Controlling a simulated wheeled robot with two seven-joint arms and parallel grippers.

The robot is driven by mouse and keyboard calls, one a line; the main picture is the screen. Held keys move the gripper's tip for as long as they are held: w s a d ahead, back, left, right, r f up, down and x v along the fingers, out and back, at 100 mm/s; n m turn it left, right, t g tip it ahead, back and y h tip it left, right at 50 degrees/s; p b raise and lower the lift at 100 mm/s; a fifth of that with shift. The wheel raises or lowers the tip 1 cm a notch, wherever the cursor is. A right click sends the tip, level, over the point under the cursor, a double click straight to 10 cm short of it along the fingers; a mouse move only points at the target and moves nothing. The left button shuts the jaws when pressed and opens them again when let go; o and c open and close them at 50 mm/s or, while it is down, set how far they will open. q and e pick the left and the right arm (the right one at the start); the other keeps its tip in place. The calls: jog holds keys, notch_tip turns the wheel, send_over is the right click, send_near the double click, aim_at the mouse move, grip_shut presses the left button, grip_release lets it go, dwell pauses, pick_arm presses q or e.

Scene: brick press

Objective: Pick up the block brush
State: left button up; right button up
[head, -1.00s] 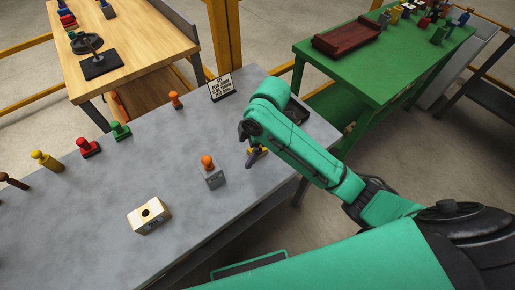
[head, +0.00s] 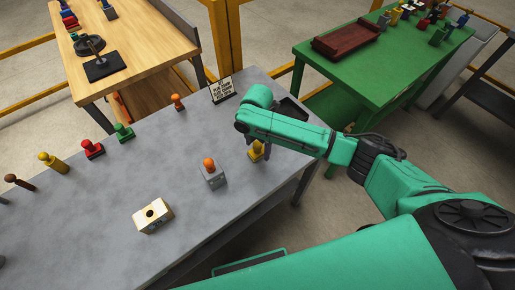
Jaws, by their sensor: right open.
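A small yellow piece (head: 257,152), which looks like the block brush, stands on the grey table (head: 110,190) near its right edge. My right gripper (head: 259,147) points down over it with its dark fingers apart around its upper part. The wrist and the green arm hide part of the piece and of the gripper, so I cannot tell whether the fingers touch it. My left gripper is not in view.
A grey block with an orange knob (head: 214,178) stands just left of the gripper. A cream block with a dark hole (head: 152,215) lies nearer. A sign (head: 222,91) and a dark tray (head: 292,108) stand behind. Several coloured knobbed pieces line the far left side.

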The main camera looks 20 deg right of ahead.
aim_at(258, 143)
jog(key=shift+f, duration=0.95)
grip_shut()
jog(key=shift+r, duration=0.1)
notch_tip(258, 143, up, 20)
jog(key=b, duration=0.1)
